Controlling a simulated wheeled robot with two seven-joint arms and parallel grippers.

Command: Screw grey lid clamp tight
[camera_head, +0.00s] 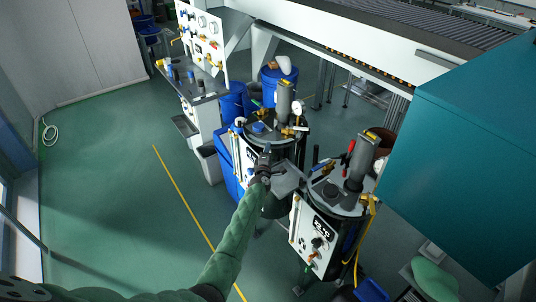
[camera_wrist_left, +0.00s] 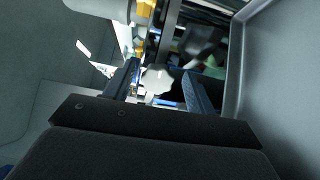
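My left gripper (camera_head: 264,166) is at the rim of the rear dark pressure tank, on its near side. In the left wrist view its two fingers (camera_wrist_left: 160,78) stand apart. A pale grey lobed knob (camera_wrist_left: 156,79), which looks like the lid clamp's, shows between them with a gap on each side. It looks ungripped; its exact depth between the fingers is unclear. In the head view my gripper hides this knob. The rear tank's grey lid (camera_head: 262,139) carries a gauge and brass fittings. My right gripper is not in view.
A second tank with a grey lid (camera_head: 325,199) and a front panel (camera_head: 313,236) stands close to the right. A large teal box (camera_head: 465,160) fills the right side. A white fittings panel (camera_head: 203,42) stands behind. The green floor (camera_head: 110,180) at left is clear.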

